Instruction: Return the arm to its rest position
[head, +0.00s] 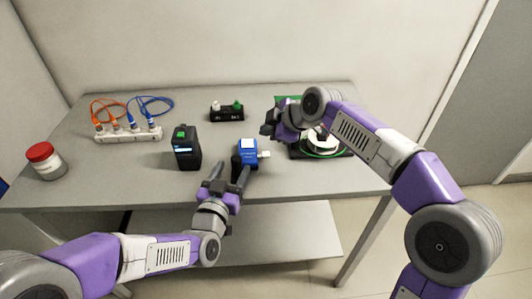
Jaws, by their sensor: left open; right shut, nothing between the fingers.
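My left gripper (231,171) is at the front edge of the table, with its fingers spread and empty. A blue box with a white label (248,146) and a white stub on its right side stands just beyond its right finger; I cannot tell whether they touch. My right gripper (268,131) is shut and empty. It is over the right part of the table, pointing left, with its arm reaching in from the right.
A black device with a green top (186,150) stands left of the blue box. A black box with white and green knobs (227,114) is at the back. A white strip (128,136) with orange and blue cables and a red-lidded jar (46,162) are at left. The front left of the grey table (110,185) is clear.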

